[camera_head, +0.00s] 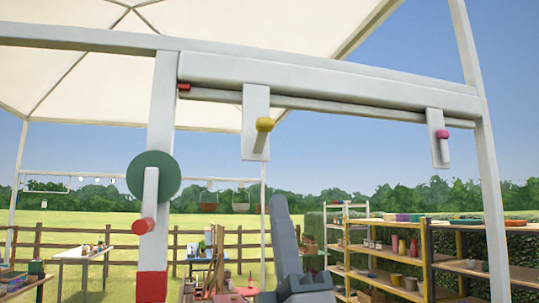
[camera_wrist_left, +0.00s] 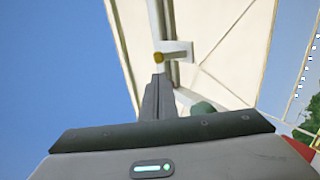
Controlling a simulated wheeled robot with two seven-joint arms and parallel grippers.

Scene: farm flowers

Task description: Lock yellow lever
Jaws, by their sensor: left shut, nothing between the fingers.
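The yellow lever (camera_head: 264,124) is a yellow knob sticking out from a pale plate (camera_head: 256,95) that hangs upright from the white overhead beam. In the left wrist view the yellow knob (camera_wrist_left: 158,57) shows just beyond the fingertips, with the plate beside it. My left gripper (camera_head: 279,202) is grey, points upward and is shut with nothing in it. It is below and slightly right of the yellow knob in the head view, apart from it. Its fingers also show in the left wrist view (camera_wrist_left: 158,82). My right gripper is not in view.
A pink-knobbed plate (camera_head: 439,148) hangs further right on the beam (camera_head: 330,82). A red piece (camera_head: 184,87) is at the beam's left end. A green disc (camera_head: 153,175) with a red-handled lever (camera_head: 143,226) is on the left post. Shelves (camera_head: 430,262) stand at right.

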